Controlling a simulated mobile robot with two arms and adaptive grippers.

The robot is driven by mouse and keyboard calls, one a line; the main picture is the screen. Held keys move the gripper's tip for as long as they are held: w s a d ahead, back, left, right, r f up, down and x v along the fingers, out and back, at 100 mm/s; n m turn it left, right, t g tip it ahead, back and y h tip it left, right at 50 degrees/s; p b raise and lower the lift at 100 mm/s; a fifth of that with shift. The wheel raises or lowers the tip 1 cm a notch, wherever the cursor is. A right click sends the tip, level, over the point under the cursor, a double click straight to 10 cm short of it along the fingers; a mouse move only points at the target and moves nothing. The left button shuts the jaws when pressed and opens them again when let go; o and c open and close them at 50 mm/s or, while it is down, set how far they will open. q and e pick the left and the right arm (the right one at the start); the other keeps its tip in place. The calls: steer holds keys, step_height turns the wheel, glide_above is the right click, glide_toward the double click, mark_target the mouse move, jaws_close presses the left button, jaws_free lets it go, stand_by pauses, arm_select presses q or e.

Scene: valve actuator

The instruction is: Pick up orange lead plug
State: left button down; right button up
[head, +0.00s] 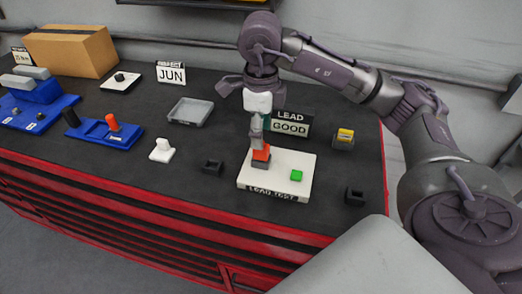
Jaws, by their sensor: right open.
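The orange lead plug (261,153) stands in a dark socket on the white LEAD TEST board (276,183). My right gripper (257,133) points down from above, with its fingertips at or just above the plug's top. It is open; the fingers overlap in this view, and I cannot tell whether they touch the plug. My left gripper is out of view.
Small black holders (212,167) and (355,196) flank the board. A grey tray (190,111) and blue fixture (103,133) with an orange peg are left.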

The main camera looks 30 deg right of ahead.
mark_target(261, 152)
steer(key=shift+w+d+f, duration=0.15)
steer(key=shift+d+f, duration=0.05)
steer(key=shift+f, duration=0.35)
steer(key=shift+w+d+f, duration=0.15)
steer(key=shift+f, duration=0.4)
steer(key=shift+f+p, duration=0.5)
steer(key=shift+p, duration=0.15)
step_height(261, 152, down, 4)
steer(key=shift+w+r+p, duration=0.15)
steer(key=shift+r+p, duration=0.05)
steer(key=shift+p, duration=0.7)
steer(key=shift+f, duration=0.4)
steer(key=c, duration=0.6)
jaws_close()
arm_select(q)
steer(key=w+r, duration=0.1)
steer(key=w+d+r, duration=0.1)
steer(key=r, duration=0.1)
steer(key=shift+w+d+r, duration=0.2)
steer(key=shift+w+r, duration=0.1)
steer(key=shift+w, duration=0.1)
